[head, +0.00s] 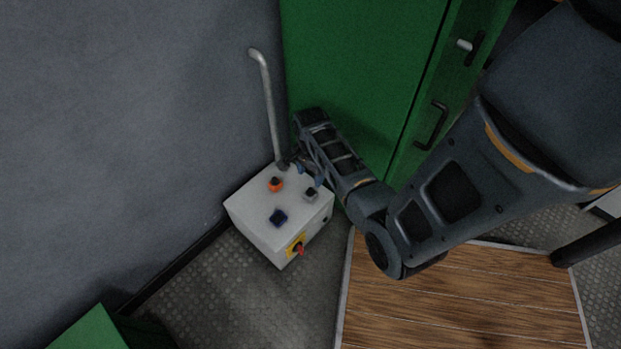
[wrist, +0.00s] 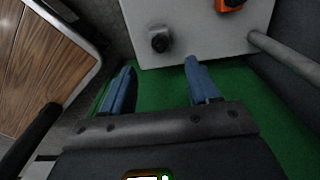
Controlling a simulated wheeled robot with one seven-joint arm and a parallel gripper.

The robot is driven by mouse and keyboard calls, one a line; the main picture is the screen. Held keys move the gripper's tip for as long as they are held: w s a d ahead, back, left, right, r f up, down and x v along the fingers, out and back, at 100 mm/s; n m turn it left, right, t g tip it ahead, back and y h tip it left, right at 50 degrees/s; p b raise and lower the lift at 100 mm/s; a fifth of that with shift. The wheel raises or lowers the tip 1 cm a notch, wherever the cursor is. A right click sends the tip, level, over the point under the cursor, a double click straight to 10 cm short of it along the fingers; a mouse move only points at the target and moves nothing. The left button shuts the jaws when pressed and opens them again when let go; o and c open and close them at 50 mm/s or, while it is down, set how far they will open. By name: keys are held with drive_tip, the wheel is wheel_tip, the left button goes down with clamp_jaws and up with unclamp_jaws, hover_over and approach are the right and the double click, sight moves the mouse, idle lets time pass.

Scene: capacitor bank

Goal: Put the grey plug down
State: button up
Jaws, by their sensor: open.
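The grey plug (head: 311,193) sits on top of the white box (head: 258,212), near its right corner. In the wrist view the grey plug (wrist: 159,41) stands on the box's pale top, just beyond my fingertips and roughly centred between them. My gripper (head: 309,176) is at the box's back right edge, close to the plug. In the wrist view my gripper (wrist: 160,68) has its two blue fingers spread with nothing between them. The fingers appear apart from the plug.
A grey pipe (head: 268,105) rises behind. A green cabinet (head: 360,75) stands close by my arm.

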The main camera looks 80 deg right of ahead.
drive_tip(key=s+a+r+n+t+h, duration=0.15)
drive_tip(key=a+r+n+t, duration=0.35)
drive_tip(key=a, duration=0.6)
drive_tip(key=s+a+r+n+t+h, duration=0.1)
drive_tip(key=a+r+n+h, duration=0.15)
drive_tip(key=a+n, duration=0.6)
drive_tip(key=s+a+r+n+t+y, duration=0.1)
drive_tip(key=s+a+r+n+t, duration=0.1)
drive_tip(key=r, duration=0.7)
drive_tip(key=s+a+r+n+t+y, duration=0.1)
drive_tip(key=s+a+r+n+t, duration=0.2)
drive_tip(key=r, duration=0.7)
drive_tip(key=s+a+r+n+t+y, duration=0.2)
drive_tip(key=a+r+n+t, duration=0.2)
drive_tip(key=a+r, duration=0.3)
wheel_tip(320, 180, up, 3)
drive_tip(key=shift+s+a+r+n, duration=0.1)
drive_tip(key=shift+s+a+n, duration=0.2)
drive_tip(key=shift+n, duration=0.55)
drive_tip(key=shift+p, duration=0.3)
wheel_tip(320, 180, up, 20)
drive_tip(key=p, duration=2)
